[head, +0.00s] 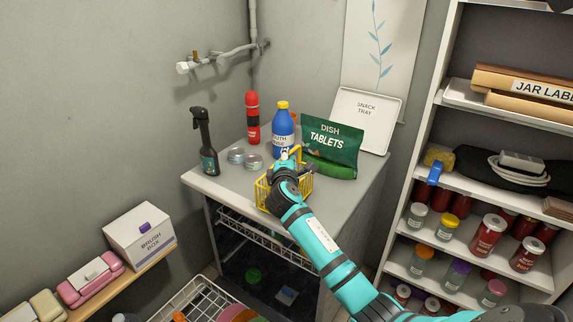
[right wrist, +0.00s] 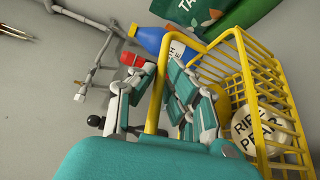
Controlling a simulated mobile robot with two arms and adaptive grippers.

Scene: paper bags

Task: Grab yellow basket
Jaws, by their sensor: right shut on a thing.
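The yellow wire basket (head: 302,187) stands on the light countertop of a dark cabinet, partly hidden by my right arm. In the right wrist view the basket (right wrist: 268,60) fills the right side, and a round white labelled item (right wrist: 262,133) shows inside it. My right gripper (head: 287,160) is shut on the basket's yellow handle, seen between its fingers in the right wrist view (right wrist: 165,95). My left gripper is not in view.
Close behind the basket stand a blue bottle (head: 283,132) and a green dish tablets bag (head: 331,146). A red bottle (head: 252,118), a black spray bottle (head: 204,142) and small tins (head: 253,163) stand to the left. A snack tray (head: 366,120) leans behind; shelves (head: 420,175) stand right.

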